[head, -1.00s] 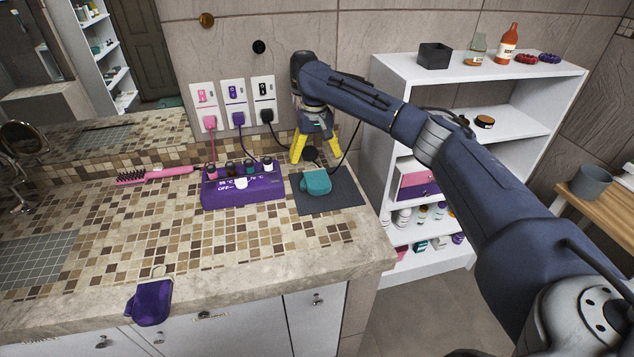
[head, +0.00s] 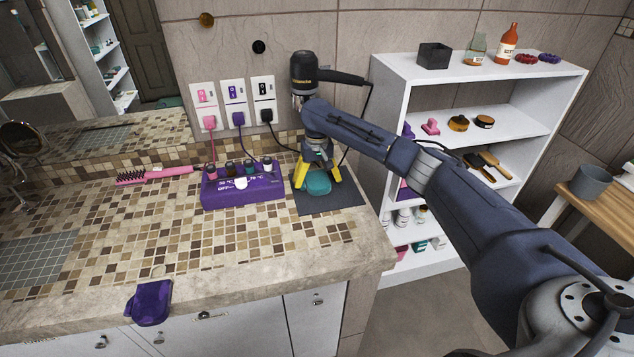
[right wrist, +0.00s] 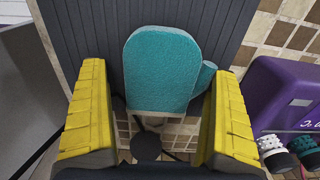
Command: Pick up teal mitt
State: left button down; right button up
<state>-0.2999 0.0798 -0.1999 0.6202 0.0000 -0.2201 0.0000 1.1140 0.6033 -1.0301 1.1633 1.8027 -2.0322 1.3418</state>
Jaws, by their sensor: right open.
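The teal mitt (head: 318,184) lies on the dark grey mat (head: 340,199) at the right end of the counter. In the right wrist view the mitt (right wrist: 162,70) shows its rounded end and thumb, with the cuff toward me. My right gripper (head: 318,182) is over the mat, its yellow fingers open on either side of the mitt. In the right wrist view my right gripper (right wrist: 160,115) has its fingers flanking the cuff end, the right finger close to the thumb side. Whether the fingers touch it I cannot tell. My left gripper is out of view.
A pink brush (head: 155,174) lies farther left. A white shelf (head: 450,170) stands to the right. The counter's middle is clear.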

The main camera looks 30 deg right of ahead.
aim_at(317, 178)
jog(key=shift+f, duration=0.2)
jog(key=shift+c, duration=0.2)
jog(key=c, duration=1.2)
jog(key=shift+r, duration=0.15)
notch_tip(317, 178, up, 10)
jog(key=shift+f, duration=0.1)
